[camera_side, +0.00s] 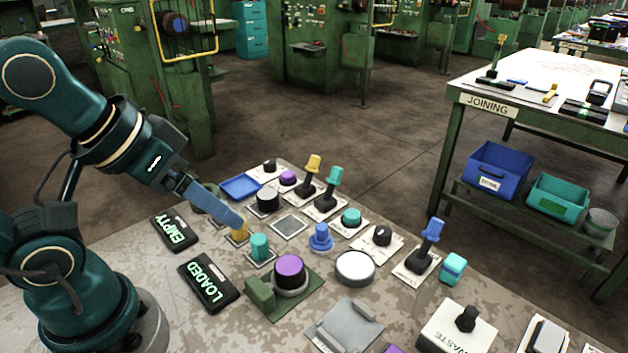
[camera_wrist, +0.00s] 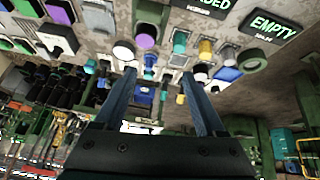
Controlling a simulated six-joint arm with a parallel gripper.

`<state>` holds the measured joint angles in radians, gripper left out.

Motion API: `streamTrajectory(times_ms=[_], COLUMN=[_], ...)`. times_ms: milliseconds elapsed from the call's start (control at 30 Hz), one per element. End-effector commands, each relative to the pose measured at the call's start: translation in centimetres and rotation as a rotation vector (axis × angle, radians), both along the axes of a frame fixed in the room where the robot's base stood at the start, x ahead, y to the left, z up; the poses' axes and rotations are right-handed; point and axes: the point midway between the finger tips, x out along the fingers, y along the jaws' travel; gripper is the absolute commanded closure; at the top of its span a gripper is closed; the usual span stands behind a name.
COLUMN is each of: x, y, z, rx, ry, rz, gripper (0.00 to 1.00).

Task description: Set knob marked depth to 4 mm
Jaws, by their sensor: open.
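Two black pointer knobs on pale plates show in the side view. One knob (camera_side: 382,236) is right of the middle of the bench, behind a white round button. The other knob (camera_side: 269,166) is at the far edge. Their markings are too small to read, so I cannot tell which is marked depth or where either points. My gripper (camera_side: 238,224) is left of both, low over the bench by a yellow sleeve (camera_side: 240,236). In the wrist view my gripper (camera_wrist: 158,76) has its two blue fingers apart, with nothing clearly held between them.
A teal sleeve (camera_side: 260,246), a purple button (camera_side: 290,271) and a blue sleeve (camera_side: 321,237) crowd the bench near my gripper. Upright levers with yellow (camera_side: 313,164), teal (camera_side: 334,175) and blue (camera_side: 433,229) sleeves stand taller. The LOADED sign (camera_side: 209,281) lies at the left.

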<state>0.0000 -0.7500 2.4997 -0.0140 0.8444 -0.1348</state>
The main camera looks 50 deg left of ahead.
Motion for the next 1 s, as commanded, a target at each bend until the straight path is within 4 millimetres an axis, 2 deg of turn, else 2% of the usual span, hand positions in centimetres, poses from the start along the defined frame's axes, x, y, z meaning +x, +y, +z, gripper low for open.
streamTrajectory(times_ms=[67, 167, 300, 400, 500, 600, 667, 767, 867, 900, 1000], x=[2.2, 6.3, 12.1, 16.3, 20.0, 23.3, 25.0, 27.4, 29.2, 29.7, 30.3], y=[-0.8, -2.1, -3.5, -3.7, -3.4, -2.9, -2.7, -2.5, -2.7, -2.8, -3.4], z=[2.2, 7.0, 13.8, 17.7, 19.9, 20.4, 19.9, 18.2, 15.3, 13.9, 9.9], rx=[-0.140, -0.437, -0.944, -1.324, -1.662, -1.951, -2.103, -2.323, -2.500, 2.515, 2.331], ry=[-0.118, -0.296, -0.436, -0.468, -0.465, -0.448, -0.437, -0.434, -0.457, 0.468, 0.476], rz=[0.133, 0.354, 0.649, 0.865, 1.069, 1.266, 1.383, 1.569, 1.742, -1.777, -1.701], gripper=[0.27, 0.27, 0.27, 0.27, 0.27, 0.27, 0.27, 0.27, 0.27, 0.27, 0.27])
